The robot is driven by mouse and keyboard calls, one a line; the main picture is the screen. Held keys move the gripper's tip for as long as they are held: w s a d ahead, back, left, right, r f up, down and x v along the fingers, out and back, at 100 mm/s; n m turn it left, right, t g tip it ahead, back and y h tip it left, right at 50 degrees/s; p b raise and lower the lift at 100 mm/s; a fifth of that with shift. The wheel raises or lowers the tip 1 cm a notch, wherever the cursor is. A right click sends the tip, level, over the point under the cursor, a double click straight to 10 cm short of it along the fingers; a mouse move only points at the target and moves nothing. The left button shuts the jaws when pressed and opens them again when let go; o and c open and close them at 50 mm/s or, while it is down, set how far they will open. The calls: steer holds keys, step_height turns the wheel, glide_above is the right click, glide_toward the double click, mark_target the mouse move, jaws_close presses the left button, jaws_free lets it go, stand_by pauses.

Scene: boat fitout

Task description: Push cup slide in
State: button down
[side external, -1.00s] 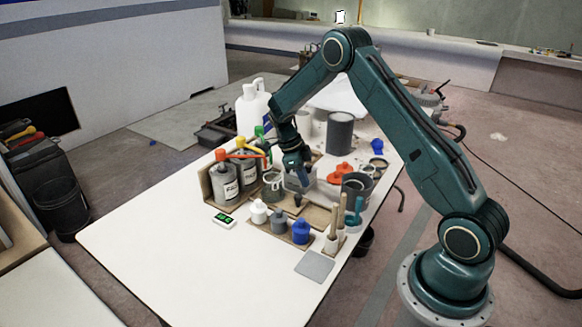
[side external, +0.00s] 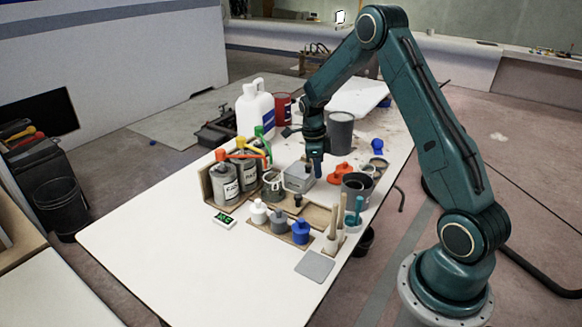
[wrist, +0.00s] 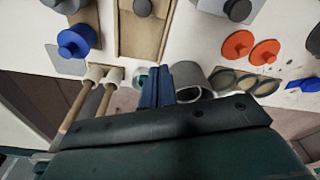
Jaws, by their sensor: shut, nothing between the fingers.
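My gripper (side external: 317,176) is shut and empty, pointing down above the table beside the grey box. In the wrist view its two fingers (wrist: 157,85) lie together. The grey box (side external: 299,177) sits behind the shallow wooden tray (side external: 318,214); its corner with a dark knob (wrist: 230,8) shows at the top of the wrist view. The tray (wrist: 145,38) also shows there, with a dark round knob at its far end. I cannot tell for certain which part is the cup slide. A dark grey cup (side external: 356,186) stands to the right of the tray.
Paint cans (side external: 228,188) stand at the left in a wooden holder. Small bottles (side external: 279,222) and upright brushes (side external: 335,222) line the front. Orange lids (side external: 341,173) and a large grey can (side external: 340,132) are at the back right. The table's front left is clear.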

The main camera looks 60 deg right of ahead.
steer(key=shift+s+d+r+m+t+y, duration=0.15)
steer(key=shift+s+t+y, duration=0.1)
steer(key=shift+s+t, duration=0.45)
steer(key=shift+s+r+m+t+y, duration=0.1)
steer(key=shift+s+t+y, duration=0.2)
steer(key=shift+s+t, duration=0.45)
steer(key=shift+s+d+r+m+t+y, duration=0.15)
steer(key=shift+s+t+y, duration=0.1)
steer(key=shift+s+t, duration=0.45)
steer(key=shift+f, duration=0.1)
glide_toward(301, 204)
steer(key=s+f, duration=0.4)
steer(key=shift+d, duration=0.35)
steer(key=shift+w+a+f, duration=0.1)
steer(key=shift+w+a, duration=0.05)
steer(key=shift+w, duration=0.3)
steer(key=shift+w+a+f, duration=0.1)
steer(key=shift+w+a, duration=0.1)
steer(key=shift+w, duration=0.25)
steer(key=shift+w+a, duration=0.2)
steer(key=shift+w, duration=0.3)
steer(key=shift+w+a, duration=0.2)
steer(key=shift+w, duration=0.3)
steer(key=shift+w, duration=0.1)
steer(key=shift+w, duration=1.3)
